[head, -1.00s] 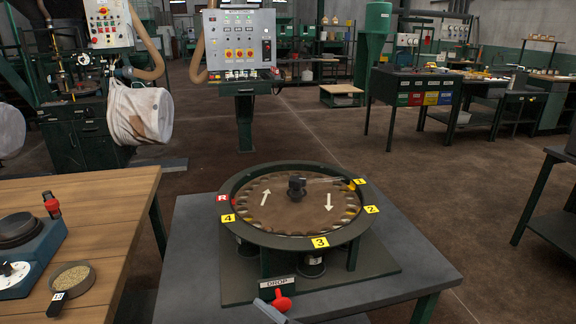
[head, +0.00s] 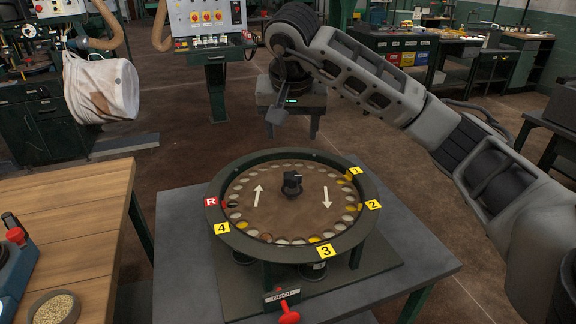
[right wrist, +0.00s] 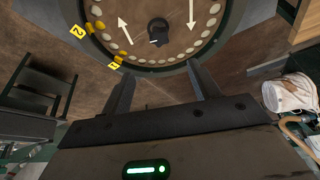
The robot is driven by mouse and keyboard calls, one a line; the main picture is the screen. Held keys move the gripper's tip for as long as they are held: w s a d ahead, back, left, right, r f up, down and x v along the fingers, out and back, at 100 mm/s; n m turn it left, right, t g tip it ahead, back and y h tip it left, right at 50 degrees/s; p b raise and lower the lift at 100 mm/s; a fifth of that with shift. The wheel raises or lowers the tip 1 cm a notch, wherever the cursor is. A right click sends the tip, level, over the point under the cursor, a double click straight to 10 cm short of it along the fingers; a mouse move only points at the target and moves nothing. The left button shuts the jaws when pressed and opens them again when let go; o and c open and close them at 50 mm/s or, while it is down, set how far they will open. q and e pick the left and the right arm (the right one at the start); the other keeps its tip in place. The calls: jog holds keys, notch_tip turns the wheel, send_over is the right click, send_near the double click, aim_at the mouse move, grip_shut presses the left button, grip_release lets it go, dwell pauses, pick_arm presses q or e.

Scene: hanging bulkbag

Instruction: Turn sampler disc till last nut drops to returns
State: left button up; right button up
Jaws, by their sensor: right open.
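The sampler disc (head: 290,212) is a brown round plate with two white arrows and a ring of pockets, many pale inside, in a dark raised rim. A black knob (head: 292,184) stands at its centre. Yellow labels 1 to 4 and a red R label (head: 211,202) sit on the rim. Small yellow pieces lie near some labels; I cannot tell if any is a nut. A red lever (head: 288,314) is at the DROP sign (head: 282,296). My right gripper (head: 292,125) is open and empty beyond the disc's far rim; the disc also shows in the right wrist view (right wrist: 158,52).
The disc stands on a grey table (head: 180,270). A wooden bench (head: 75,215) at left holds a dish of grains (head: 54,307). Open floor lies beyond the table.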

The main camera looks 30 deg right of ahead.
aim_at(292, 175)
jog(key=p+x, duration=0.1)
jog(key=x, duration=1.4)
jog(key=shift+w+d+f, duration=0.1)
jog(key=shift+f+p, duration=0.15)
jog(key=shift+p, duration=0.15)
pick_arm(q)
jog(key=shift+s+a+r, duration=0.15)
jog(key=shift+s, duration=0.2)
jog(key=shift+w+r, duration=0.1)
